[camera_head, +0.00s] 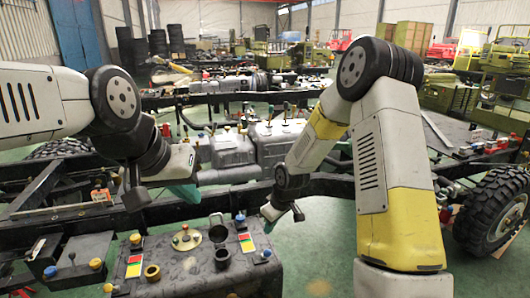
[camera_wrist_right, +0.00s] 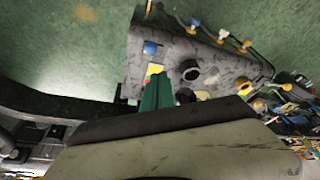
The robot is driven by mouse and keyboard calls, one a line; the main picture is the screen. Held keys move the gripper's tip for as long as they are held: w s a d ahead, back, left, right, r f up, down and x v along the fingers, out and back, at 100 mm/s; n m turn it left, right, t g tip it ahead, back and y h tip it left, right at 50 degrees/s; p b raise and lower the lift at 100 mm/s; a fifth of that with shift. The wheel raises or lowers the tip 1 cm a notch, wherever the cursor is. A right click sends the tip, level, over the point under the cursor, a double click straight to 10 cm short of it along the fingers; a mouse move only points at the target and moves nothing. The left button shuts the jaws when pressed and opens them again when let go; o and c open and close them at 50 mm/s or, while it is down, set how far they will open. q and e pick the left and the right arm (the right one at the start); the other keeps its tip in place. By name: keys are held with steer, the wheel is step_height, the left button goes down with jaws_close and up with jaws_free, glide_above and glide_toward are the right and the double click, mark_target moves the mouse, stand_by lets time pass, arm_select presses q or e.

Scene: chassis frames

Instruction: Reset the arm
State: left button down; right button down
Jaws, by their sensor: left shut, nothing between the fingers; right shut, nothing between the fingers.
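My left arm comes in from the left, and its gripper (camera_head: 187,192) with teal fingers is shut and empty above the chassis rail. My right arm, white and yellow, reaches down from the upper right. Its gripper (camera_head: 270,212) is shut and empty, just right of and above the dark grey tank. In the right wrist view the green fingers of the right gripper (camera_wrist_right: 156,94) show together, in front of the tank (camera_wrist_right: 205,62). Much of that view is covered by my own wrist.
The dark grey tank (camera_head: 205,270) in front carries colored caps, labels and a raised filler lid (camera_head: 217,228). A black chassis rail (camera_head: 85,218) runs behind it. A large tire (camera_head: 495,210) stands at the right.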

steer(key=s+d+r+m+t+h, duration=0.15)
steer(key=s+d+r, duration=0.35)
steer(key=r, duration=0.6)
steer(key=s+d+r+m+t+y, duration=0.1)
steer(key=s+d+r+m, duration=0.25)
steer(key=r, duration=0.75)
steer(key=s+d+r+m, duration=0.2)
steer(key=s+r, duration=0.2)
steer(key=s, duration=0.4)
steer(key=s+d+r+m+t, duration=0.1)
steer(key=s+r, duration=0.3)
steer(key=s, duration=0.4)
steer(key=shift+d+m, duration=0.5)
steer(key=shift+d, duration=0.05)
